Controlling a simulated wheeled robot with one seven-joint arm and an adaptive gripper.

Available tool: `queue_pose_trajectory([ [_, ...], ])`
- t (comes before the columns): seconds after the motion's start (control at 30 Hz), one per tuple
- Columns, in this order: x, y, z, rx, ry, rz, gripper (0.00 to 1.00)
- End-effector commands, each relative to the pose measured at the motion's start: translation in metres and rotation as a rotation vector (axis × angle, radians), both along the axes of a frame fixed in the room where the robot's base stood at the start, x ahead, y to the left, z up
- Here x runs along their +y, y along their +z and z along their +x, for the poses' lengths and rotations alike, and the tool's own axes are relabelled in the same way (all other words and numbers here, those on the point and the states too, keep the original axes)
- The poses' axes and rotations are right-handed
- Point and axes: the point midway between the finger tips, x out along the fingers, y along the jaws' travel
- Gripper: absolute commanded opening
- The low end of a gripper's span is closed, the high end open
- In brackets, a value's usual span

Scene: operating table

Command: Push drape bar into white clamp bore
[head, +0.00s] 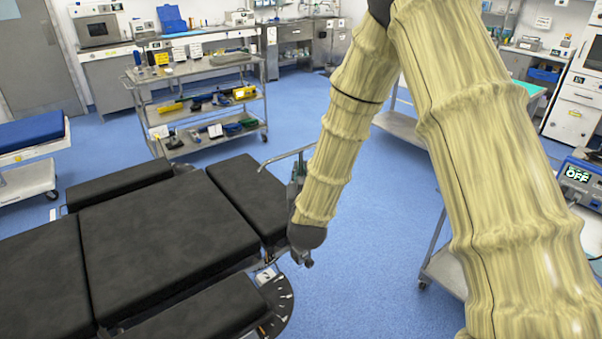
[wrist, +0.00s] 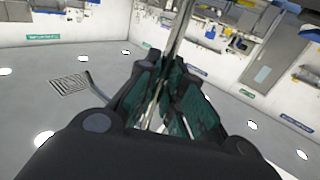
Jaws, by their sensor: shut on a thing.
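The drape bar (head: 288,157) is a thin grey metal bar with a bent end. It sticks out to the left above my gripper, near the right end of the black operating table (head: 160,232). In the wrist view the bar (wrist: 181,30) runs up and away from between the green-padded fingers. My gripper (wrist: 165,95) is shut on it. In the head view the gripper (head: 297,183) is partly hidden by my sleeved arm. A small white piece (head: 265,276) sits at the table's near right edge; I cannot tell whether it is the white clamp. No bore is clearly visible.
A grey disc with pale marks (head: 282,304) lies beside the table's lower right edge. A steel cart (head: 205,110) with tools stands behind. A blue-fronted device (head: 580,180) is at the far right. Blue floor (head: 375,250) is clear right of the table.

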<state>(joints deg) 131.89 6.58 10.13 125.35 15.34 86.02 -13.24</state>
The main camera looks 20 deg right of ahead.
Motion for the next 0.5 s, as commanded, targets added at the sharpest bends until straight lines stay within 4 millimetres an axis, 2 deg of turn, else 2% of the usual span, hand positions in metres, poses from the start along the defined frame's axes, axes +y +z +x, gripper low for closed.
queue_pose_trajectory([
  [0.03,0.0,-0.0027,-0.0002,0.002,0.0,0.0,0.0],
  [0.07,0.0,-0.0019,-0.0002,0.001,0.0,0.0,0.13],
  [0.1,0.0,-0.0016,-0.0002,0.001,0.0,0.0,0.2],
  [0.2,0.0,-0.0015,-0.0002,0.001,0.0,0.0,0.34],
  [0.5,0.0001,-0.0015,-0.0009,0.001,0.0,0.0,0.34],
])
